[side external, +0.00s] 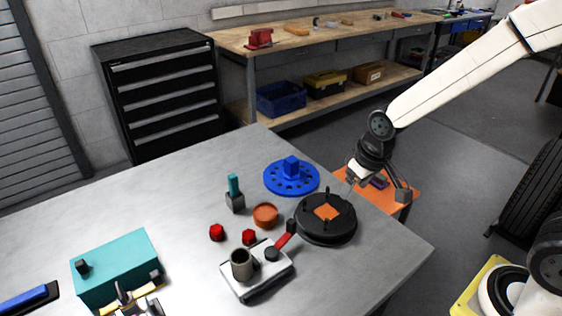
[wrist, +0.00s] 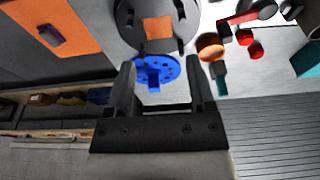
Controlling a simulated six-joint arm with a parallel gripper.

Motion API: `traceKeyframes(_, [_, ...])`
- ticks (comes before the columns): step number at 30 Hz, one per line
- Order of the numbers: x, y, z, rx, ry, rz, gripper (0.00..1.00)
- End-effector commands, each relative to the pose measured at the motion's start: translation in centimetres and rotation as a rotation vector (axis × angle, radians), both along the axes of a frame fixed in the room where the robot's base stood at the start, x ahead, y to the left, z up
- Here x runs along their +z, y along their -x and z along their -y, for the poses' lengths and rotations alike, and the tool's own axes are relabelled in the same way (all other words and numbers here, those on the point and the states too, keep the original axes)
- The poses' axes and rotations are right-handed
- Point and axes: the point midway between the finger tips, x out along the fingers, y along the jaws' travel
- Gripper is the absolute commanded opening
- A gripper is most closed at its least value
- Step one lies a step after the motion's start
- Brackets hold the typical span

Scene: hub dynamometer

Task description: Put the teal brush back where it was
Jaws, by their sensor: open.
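The teal brush (side external: 234,188) stands upright on the grey table, its teal handle up and its grey block end down. It also shows small in the wrist view (wrist: 220,79), right of the fingers. My gripper (side external: 352,178) is open and empty, held above the table's right edge, well to the right of the brush. In the wrist view its two fingers (wrist: 160,64) are spread with nothing between them. The brush's original spot is not marked in these frames.
Near the brush are a blue holed disc (side external: 275,182), an orange round dish (side external: 265,215) and red knobs (side external: 217,232). A black hub fixture (side external: 325,233) and a grey device (side external: 245,284) with a red lever stand closer. A teal box (side external: 115,262) is left. An orange-topped stand (side external: 408,190) is beside the table.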

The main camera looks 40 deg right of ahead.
Motion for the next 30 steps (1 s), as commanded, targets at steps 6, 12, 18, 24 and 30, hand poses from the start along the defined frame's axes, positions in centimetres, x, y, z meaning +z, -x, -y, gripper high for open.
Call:
traceKeyframes(6, [-1.0, 5.3, 1.4, -0.004, 0.003, -0.002, 0.7])
traceKeyframes(12, [-1.4, 7.0, 1.7, -0.005, 0.004, -0.005, 0.7])
traceKeyframes(18, [-1.5, 7.1, 1.7, -0.004, 0.004, -0.005, 0.7])
traceKeyframes(24, [-1.5, 7.0, 1.7, -0.004, 0.004, -0.005, 0.7])
traceKeyframes(30, [-1.5, 7.0, 1.7, -0.004, 0.004, -0.006, 0.7])
